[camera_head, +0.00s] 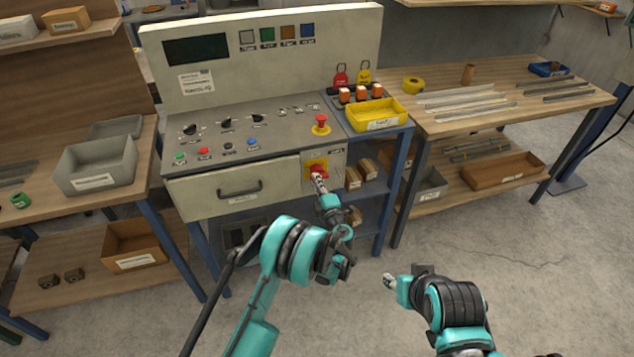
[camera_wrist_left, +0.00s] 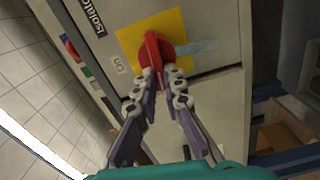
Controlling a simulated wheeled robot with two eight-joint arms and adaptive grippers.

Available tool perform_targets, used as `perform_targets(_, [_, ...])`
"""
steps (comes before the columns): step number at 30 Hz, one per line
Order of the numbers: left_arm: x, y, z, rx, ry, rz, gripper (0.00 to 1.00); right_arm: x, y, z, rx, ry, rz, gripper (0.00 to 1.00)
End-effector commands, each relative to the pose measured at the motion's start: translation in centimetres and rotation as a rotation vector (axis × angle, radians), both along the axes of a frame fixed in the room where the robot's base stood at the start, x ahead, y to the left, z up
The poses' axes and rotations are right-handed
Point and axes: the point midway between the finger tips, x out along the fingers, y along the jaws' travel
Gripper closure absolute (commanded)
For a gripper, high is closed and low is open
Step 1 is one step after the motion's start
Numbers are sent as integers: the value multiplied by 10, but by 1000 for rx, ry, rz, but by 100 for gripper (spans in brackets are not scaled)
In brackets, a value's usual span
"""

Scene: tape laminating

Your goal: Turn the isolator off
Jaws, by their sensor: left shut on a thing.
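The isolator is a red rotary handle (camera_head: 316,170) on a yellow plate, on the front of the control console below its top edge. In the left wrist view the red handle (camera_wrist_left: 153,50) stands out from the yellow plate (camera_wrist_left: 177,28), with the labels "Isolator" and "On" beside it. My left gripper (camera_head: 318,180) is at the handle, and in the wrist view its two fingers (camera_wrist_left: 162,76) are shut on the handle's lower part. My right gripper (camera_head: 388,280) is away from the console over the floor; its fingers are too small to judge.
The console (camera_head: 240,200) has a drawer with a handle (camera_head: 240,188) left of the isolator. A red emergency button (camera_head: 321,124) on a yellow base sits above it. Shelves with small boxes (camera_head: 367,168) are to the right. The floor (camera_head: 480,240) at the right front is clear.

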Motion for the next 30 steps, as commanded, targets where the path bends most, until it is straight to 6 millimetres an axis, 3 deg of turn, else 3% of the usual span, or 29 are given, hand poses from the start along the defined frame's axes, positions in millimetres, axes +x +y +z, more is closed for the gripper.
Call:
perform_targets(4, [-1,0,-2,-2,2,0,100,0,0,0,0,0,0,60])
perform_targets(6, [-1,0,-2,-2,3,0,75,0,0,0,0,0,0,60])
perform_targets(7, [-1,0,-2,-2,2,0,70,0,0,0,0,0,0,60])
perform_targets(19, [-7,-3,0,1,1,-1,70,0,0,0,0,0,0,60])
perform_targets(30, [-78,-27,0,0,2,-4,70,0,0,0,0,0,0,60])
